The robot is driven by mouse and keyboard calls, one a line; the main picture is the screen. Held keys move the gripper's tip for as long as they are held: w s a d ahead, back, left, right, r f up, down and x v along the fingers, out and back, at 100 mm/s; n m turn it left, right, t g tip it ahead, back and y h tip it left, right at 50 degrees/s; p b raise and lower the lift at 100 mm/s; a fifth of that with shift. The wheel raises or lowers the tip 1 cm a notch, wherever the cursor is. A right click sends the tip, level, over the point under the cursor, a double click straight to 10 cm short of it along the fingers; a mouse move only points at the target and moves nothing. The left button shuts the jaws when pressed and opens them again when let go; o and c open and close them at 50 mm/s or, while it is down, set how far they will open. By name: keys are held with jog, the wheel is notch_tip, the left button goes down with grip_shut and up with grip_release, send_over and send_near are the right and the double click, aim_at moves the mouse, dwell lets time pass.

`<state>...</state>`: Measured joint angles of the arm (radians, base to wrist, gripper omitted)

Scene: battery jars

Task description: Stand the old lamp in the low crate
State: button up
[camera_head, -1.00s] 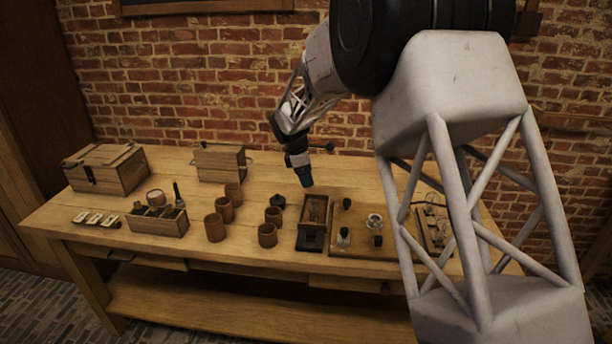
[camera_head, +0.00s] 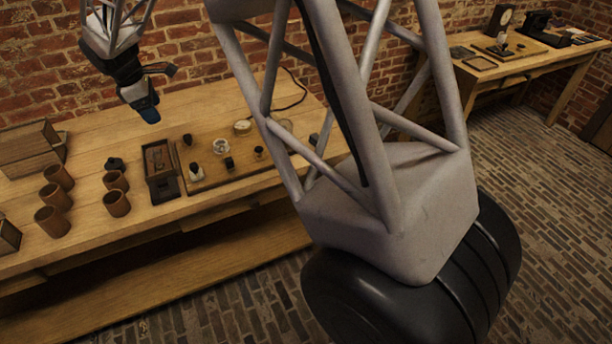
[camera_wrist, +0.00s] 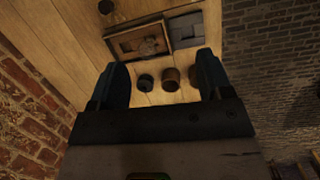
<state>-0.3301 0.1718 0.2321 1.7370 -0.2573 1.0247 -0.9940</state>
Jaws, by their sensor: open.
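My gripper (camera_head: 147,108) hangs above the back of the workbench in the head view, over the area of the dark open case and the board. In the wrist view my gripper (camera_wrist: 161,68) has its two fingers spread with nothing held between them. The old lamp cannot be made out for sure. A small upright piece (camera_head: 502,41) stands on the far bench, too small to identify. What looks like the end of the low crate (camera_head: 8,238) shows at the left edge of the head view; the rest is cut off.
Several brown cups (camera_head: 117,203) stand left of the dark open case (camera_head: 160,170). A board with small fittings (camera_head: 238,172) lies right of it. A wooden box (camera_head: 30,150) stands at the back left. A second bench (camera_head: 560,62) stands at the far right. My arm hides the middle.

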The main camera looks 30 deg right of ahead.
jog(key=s+d+r+m+y, duration=0.1)
jog(key=s+d+r+m, duration=0.35)
jog(key=s+d, duration=0.4)
jog(key=s+d+r+m, duration=0.3)
jog(key=s+d+r, duration=0.25)
jog(key=s, duration=0.55)
jog(key=s+d+f+m, duration=0.1)
jog(key=s+d+m, duration=0.1)
jog(key=s, duration=0.7)
jog(key=s+d+f+m+t+y, duration=0.1)
jog(key=s+d+m, duration=0.2)
jog(key=s, duration=0.5)
jog(key=s+d+f+m, duration=0.2)
jog(key=s+d+m, duration=0.1)
jog(key=s, duration=0.6)
jog(key=shift+s+m+t, duration=0.3)
jog(key=shift+m+t, duration=0.1)
jog(key=shift+m, duration=0.35)
